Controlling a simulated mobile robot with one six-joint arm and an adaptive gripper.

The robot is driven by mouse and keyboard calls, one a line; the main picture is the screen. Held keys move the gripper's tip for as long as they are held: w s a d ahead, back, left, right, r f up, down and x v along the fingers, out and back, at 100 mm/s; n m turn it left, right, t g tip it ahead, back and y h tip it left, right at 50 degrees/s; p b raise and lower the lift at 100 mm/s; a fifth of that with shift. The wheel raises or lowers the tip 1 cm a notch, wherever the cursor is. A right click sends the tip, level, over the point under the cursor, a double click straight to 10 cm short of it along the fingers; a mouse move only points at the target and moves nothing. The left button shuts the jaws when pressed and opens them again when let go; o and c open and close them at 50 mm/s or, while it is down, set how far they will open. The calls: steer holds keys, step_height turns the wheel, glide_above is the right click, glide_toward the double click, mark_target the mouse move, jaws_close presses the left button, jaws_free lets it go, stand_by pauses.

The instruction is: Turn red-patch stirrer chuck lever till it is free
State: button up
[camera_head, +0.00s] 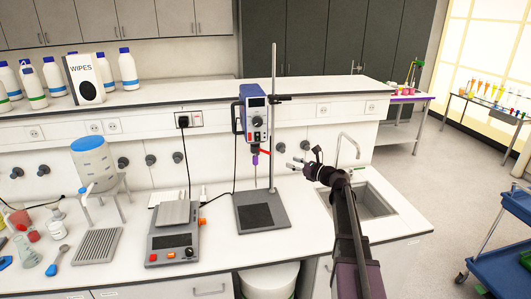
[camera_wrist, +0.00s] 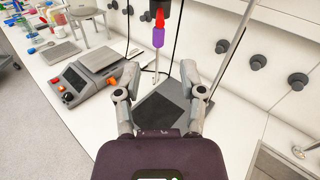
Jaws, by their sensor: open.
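The overhead stirrer (camera_head: 252,121) is a blue and grey motor head clamped on an upright rod. Below it is a purple chuck (camera_head: 255,160) with a thin shaft. The red lever (camera_head: 265,152) sticks out to the right of the chuck in the head view. In the wrist view the lever (camera_wrist: 160,18) points toward the camera above the purple chuck (camera_wrist: 158,38). My gripper (camera_head: 300,157) is open and empty, to the right of the lever and apart from it. In the wrist view its fingers (camera_wrist: 160,68) are spread, with the chuck beyond them. I cannot make out a red patch.
The stirrer's dark base plate (camera_head: 262,211) stands on the white bench. A hotplate (camera_head: 172,240) is to its left and a sink (camera_head: 368,201) to its right. Cables hang on the wall behind. The space between gripper and lever looks clear.

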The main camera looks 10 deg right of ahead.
mark_target(266, 152)
steer(key=x, duration=1.3)
steer(key=shift+w+a, duration=0.2)
steer(key=shift+w, duration=0.1)
jaws_close()
